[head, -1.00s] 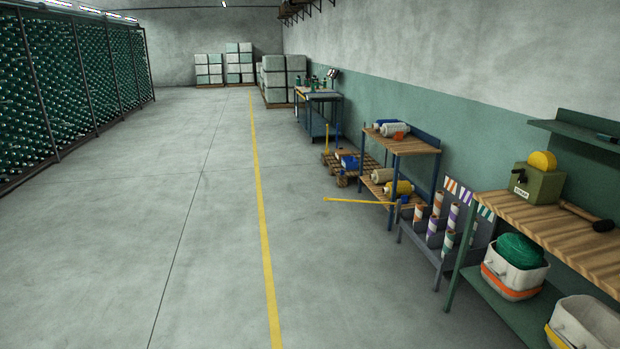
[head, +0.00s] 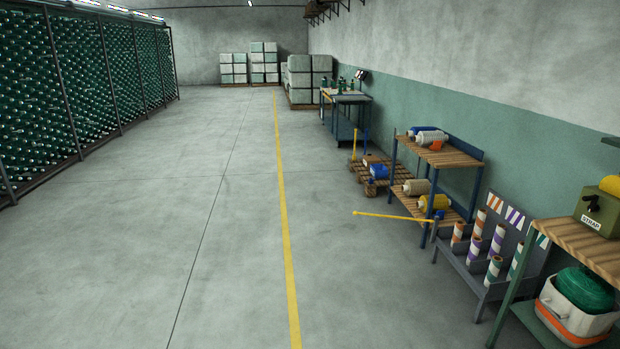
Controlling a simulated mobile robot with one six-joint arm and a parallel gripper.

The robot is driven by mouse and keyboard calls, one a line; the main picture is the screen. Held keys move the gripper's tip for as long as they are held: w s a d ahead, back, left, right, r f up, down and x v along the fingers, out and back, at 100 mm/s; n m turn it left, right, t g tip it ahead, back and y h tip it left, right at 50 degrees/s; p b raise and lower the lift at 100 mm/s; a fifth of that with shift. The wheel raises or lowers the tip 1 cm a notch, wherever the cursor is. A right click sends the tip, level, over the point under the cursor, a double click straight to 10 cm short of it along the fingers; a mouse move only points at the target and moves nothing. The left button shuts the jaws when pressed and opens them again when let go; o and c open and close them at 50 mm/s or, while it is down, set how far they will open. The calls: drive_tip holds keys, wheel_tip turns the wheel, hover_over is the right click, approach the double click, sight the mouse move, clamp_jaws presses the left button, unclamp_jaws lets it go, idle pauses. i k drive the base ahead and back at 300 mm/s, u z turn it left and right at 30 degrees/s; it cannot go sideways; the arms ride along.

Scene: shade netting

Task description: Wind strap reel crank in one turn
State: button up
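The strap reel is a green box (head: 598,212) with a label reading "STRAP" and a yellow round part (head: 610,185) on top. It stands on the wooden-topped bench at the right edge of the head view, cut off by the frame. A small dark crank (head: 591,202) shows on its front face; its exact angle is too small to tell. My gripper is not in view.
The bench (head: 575,246) holds a white bin (head: 567,322) with green netting below. A rack of rolls (head: 482,277) and a shelf (head: 452,156) line the right wall. A yellow bar (head: 390,216) juts into the aisle. The floor (head: 140,230) left of the yellow line is clear.

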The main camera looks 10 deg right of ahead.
sight(593, 207)
drive_tip(key=z, duration=0.1)
drive_tip(key=i, duration=1.55)
drive_tip(key=z, duration=0.5)
drive_tip(key=i, duration=0.8)
drive_tip(key=z, duration=0.55)
drive_tip(key=i, duration=0.65)
drive_tip(key=z, duration=0.3)
